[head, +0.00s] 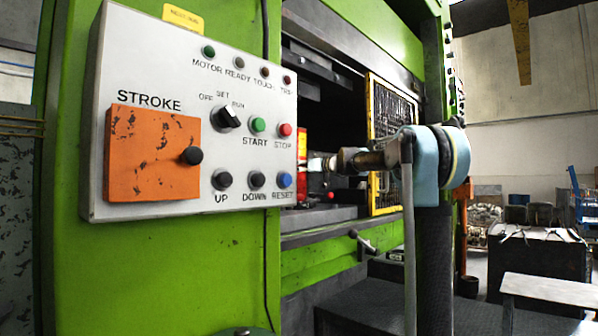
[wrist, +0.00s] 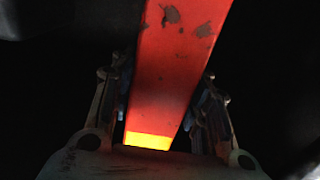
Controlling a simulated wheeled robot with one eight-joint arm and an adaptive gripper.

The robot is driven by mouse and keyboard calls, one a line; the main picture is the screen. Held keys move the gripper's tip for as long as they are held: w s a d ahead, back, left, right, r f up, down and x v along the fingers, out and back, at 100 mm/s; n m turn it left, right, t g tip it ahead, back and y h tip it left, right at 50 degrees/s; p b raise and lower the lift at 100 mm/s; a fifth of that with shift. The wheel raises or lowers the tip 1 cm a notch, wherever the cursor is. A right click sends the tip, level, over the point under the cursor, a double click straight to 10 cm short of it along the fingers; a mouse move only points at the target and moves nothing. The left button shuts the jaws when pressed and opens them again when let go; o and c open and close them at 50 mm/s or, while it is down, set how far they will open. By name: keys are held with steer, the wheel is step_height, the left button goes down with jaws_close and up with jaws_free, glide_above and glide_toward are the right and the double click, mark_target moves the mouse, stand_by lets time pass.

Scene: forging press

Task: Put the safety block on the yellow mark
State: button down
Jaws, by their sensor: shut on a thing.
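The safety block (wrist: 182,62) is a scuffed red bar with a yellow end band. In the wrist view it runs from the top edge down between the two fingers of my gripper (wrist: 163,105), which is shut on it. In the head view a narrow strip of the block (head: 302,150) shows inside the press opening, just right of the control panel's edge. It looks upright there. My gripper (head: 318,166) reaches it from the right and is partly hidden. The block's foot is not clear. I cannot make out the yellow mark in either view.
The white control panel (head: 240,110) with its orange stroke cover (head: 152,155) stands in front of the opening on the left. A yellow-framed mesh guard (head: 392,125) stands at the right of the opening. The wrist view is dark around the block.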

steer(key=c, duration=0.8)
jaws_free()
steer(key=shift+f, duration=0.1)
steer(key=shift+d, duration=0.1)
steer(key=v, duration=1.1)
steer(key=shift+s+d, duration=0.3)
